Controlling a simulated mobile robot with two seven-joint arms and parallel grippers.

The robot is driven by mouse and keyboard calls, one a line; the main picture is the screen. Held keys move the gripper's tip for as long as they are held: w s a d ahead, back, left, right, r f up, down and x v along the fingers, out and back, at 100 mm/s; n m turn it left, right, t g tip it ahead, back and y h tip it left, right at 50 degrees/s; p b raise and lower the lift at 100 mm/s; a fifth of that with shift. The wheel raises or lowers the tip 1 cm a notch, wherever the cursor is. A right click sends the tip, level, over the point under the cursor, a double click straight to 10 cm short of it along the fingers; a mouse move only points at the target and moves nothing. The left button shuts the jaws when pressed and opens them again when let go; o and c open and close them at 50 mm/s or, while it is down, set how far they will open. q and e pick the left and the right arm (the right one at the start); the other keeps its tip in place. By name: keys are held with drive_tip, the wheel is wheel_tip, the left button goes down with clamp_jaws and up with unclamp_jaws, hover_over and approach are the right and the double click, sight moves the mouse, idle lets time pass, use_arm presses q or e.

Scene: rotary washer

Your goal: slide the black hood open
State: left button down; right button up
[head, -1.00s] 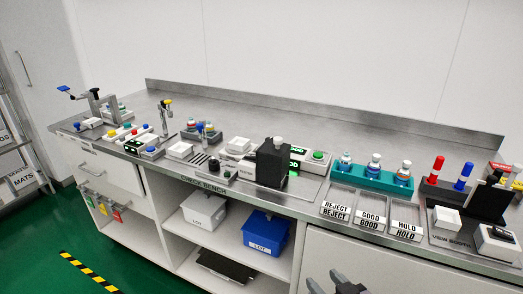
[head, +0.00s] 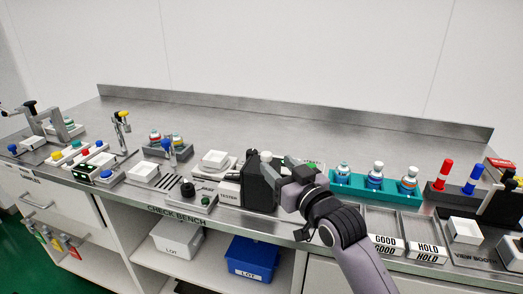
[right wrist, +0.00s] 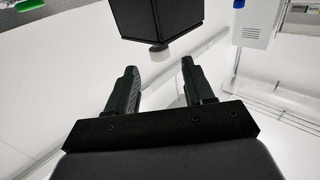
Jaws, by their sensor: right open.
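The black hood (head: 256,188) is an upright black box on the tester in the middle of the bench, with a pale round knob (head: 266,156) on top. My right gripper (head: 277,178) is at the hood's right side in the head view and partly covers it. In the right wrist view, the hood (right wrist: 160,18) is at the top with its pale knob (right wrist: 159,57). The right gripper (right wrist: 158,76) is open there, its two fingers apart with the knob just beyond the gap. Nothing is between the fingers. My left gripper is not in view.
A teal rack (head: 356,188) with capped bottles stands right of my arm. Trays labelled GOOD and HOLD (head: 428,250) lie in front. The back of the bench is clear.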

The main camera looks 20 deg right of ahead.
sight(269, 158)
drive_tip(key=shift+w+a, duration=0.2)
drive_tip(key=shift+w, duration=0.85)
drive_tip(key=shift+w+a, duration=0.25)
drive_tip(key=shift+w, duration=0.75)
drive_tip(key=shift+w+a, duration=0.2)
drive_tip(key=shift+w, duration=0.85)
clamp_jaws()
